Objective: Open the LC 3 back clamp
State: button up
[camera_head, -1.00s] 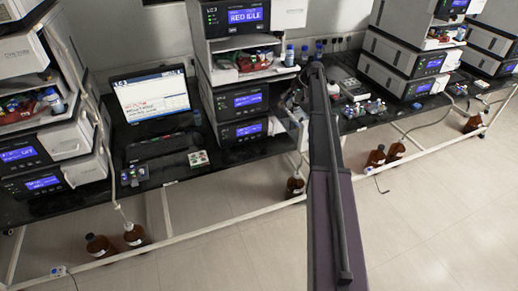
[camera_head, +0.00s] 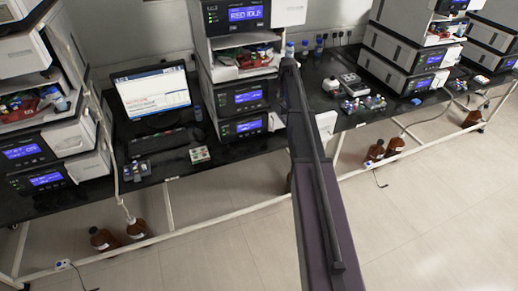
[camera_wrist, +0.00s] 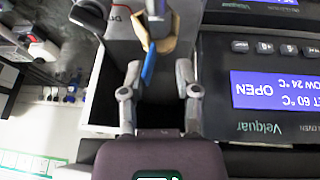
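The LC 3 stack (camera_head: 236,75) stands mid-left in the head view. My gripper is hidden there behind my arm. In the wrist view, my gripper (camera_wrist: 157,72) is open, its two fingers spread apart inside a pale open compartment (camera_wrist: 101,92) beside an oven. A tan clamp-like part (camera_wrist: 167,42) with a grey rod lies just beyond the fingertips. A thin blue piece (camera_wrist: 148,66) extends from it into the gap between the fingers. Contact with either finger is not clear. I cannot tell for sure whether this is the back clamp.
The oven panel (camera_wrist: 275,90) is close on the right in the wrist view; its display reads OPEN. A laptop-like screen (camera_head: 152,95) and small racks (camera_head: 199,155) stand on the black bench. Brown bottles (camera_head: 137,229) stand below.

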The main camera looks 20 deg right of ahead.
jog(key=shift+a+f+n+h+b, duration=0.25)
jog(key=shift+a+h+b, duration=0.4)
jog(key=shift+h, duration=0.45)
jog(key=shift+a+f+n+h+b, duration=0.25)
jog(key=shift+a+h+b, duration=0.15)
jog(key=shift+h+b, duration=0.55)
jog(key=shift+a+f+n+t+h+b, duration=0.15)
jog(key=shift+a+t+h+b, duration=0.1)
jog(key=shift+h+b, duration=0.6)
jog(key=shift+a+f+n+t+h+b, duration=0.15)
jog(key=shift+a+h+b, duration=0.1)
jog(key=shift+h+b, duration=0.55)
jog(key=p+v, duration=0.9)
jog(key=v, duration=0.5)
jog(key=s+a+f+y+b, duration=0.1)
jog(key=s+a+f+b, duration=0.1)
jog(key=s+f+b, duration=0.2)
jog(key=s+a+f+g+b, duration=0.1)
jog(key=s+f+b, duration=0.2)
jog(key=f+b, duration=0.5)
jog(key=s+a+f+m+g+y+b, duration=0.1)
jog(key=s+f+b, duration=0.3)
jog(key=f, duration=0.5)
jog(key=shift+s+a+f+y+b, duration=0.3)
jog(key=shift+s+a+f+b, duration=0.1)
jog(key=shift+a+b, duration=0.6)
jog(key=shift+d, duration=0.1)
